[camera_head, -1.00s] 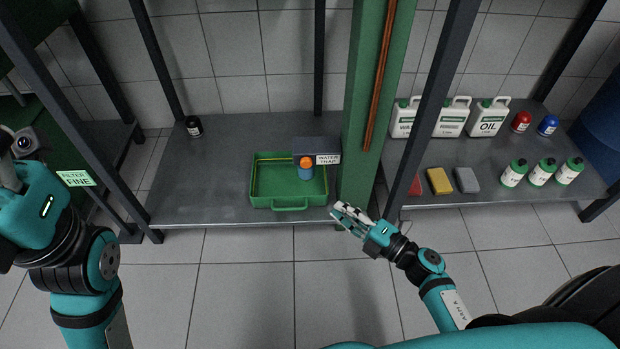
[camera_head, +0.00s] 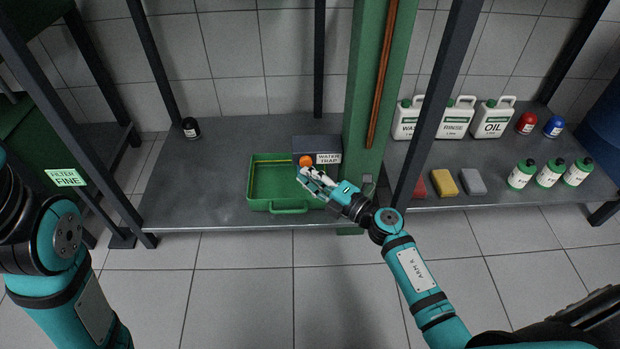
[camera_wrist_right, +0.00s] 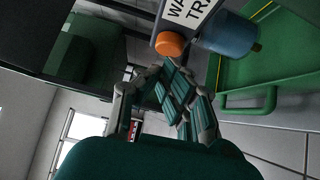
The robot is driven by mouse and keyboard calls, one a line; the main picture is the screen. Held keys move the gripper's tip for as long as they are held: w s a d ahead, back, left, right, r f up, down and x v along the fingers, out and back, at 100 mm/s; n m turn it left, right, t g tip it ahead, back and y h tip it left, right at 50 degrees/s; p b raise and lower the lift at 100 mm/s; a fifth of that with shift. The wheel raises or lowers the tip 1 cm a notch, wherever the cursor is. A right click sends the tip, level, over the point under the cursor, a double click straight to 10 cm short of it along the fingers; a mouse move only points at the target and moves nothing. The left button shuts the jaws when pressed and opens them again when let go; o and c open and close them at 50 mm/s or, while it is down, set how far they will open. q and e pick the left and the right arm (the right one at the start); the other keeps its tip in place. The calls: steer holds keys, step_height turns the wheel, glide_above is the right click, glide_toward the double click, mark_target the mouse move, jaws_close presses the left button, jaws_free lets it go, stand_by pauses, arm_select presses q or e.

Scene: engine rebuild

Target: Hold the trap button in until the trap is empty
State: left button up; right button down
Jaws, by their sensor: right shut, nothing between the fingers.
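The water trap (camera_head: 318,148) is a dark box with a white "WATER TRAP" label at the back right of a green tray. Its round orange button (camera_head: 306,160) faces the front, and it shows in the right wrist view (camera_wrist_right: 171,44). A blue bowl (camera_wrist_right: 230,36) hangs beside the button in the wrist view; my gripper hides it in the head view. My right gripper (camera_head: 305,174) is shut and empty, its fingertips close in front of the button. I cannot tell whether they touch it. The water level in the bowl cannot be read. My left gripper is out of view.
The green tray (camera_head: 252,190) sits on the grey shelf (camera_head: 190,205). A green post (camera_head: 361,110) stands right of the trap. White jugs (camera_head: 490,120), sponges (camera_head: 444,182) and small bottles (camera_head: 548,174) stand further right. The shelf left of the tray is mostly clear.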

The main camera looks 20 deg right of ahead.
steer(key=shift+w+d, duration=0.1)
steer(key=shift+w, duration=0.15)
